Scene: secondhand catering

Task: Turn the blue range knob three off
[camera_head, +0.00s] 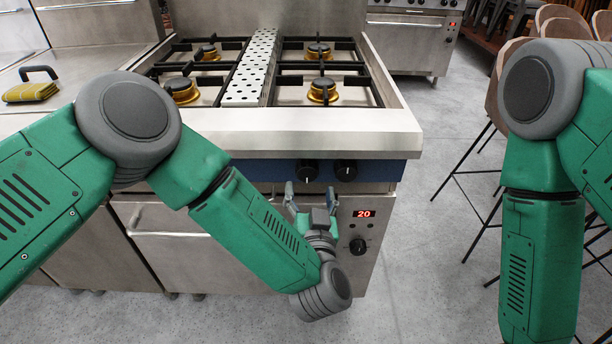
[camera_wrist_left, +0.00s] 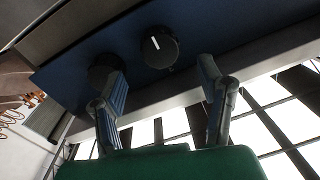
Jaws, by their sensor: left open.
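The range's blue front panel (camera_head: 270,170) carries black knobs. One black knob (camera_head: 307,170) shows just right of my left arm, and another black knob (camera_head: 346,170) is to its right. My left gripper (camera_head: 310,191) is open and empty, its fingers pointing up just below the first knob. In the left wrist view, a knob (camera_wrist_left: 160,47) with a white mark toward the picture's top lies ahead of the gap between the fingers, apart from them. A second knob (camera_wrist_left: 101,66) is partly behind the left finger. My left arm hides the panel's left part. My right gripper is out of view.
Brass burners (camera_head: 318,50) and black grates fill the range top. Below the panel is a red display (camera_head: 364,214) reading 20, with a separate black knob (camera_head: 358,246). Stools (camera_head: 480,160) stand right. A yellow-green item (camera_head: 31,92) lies on the left counter.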

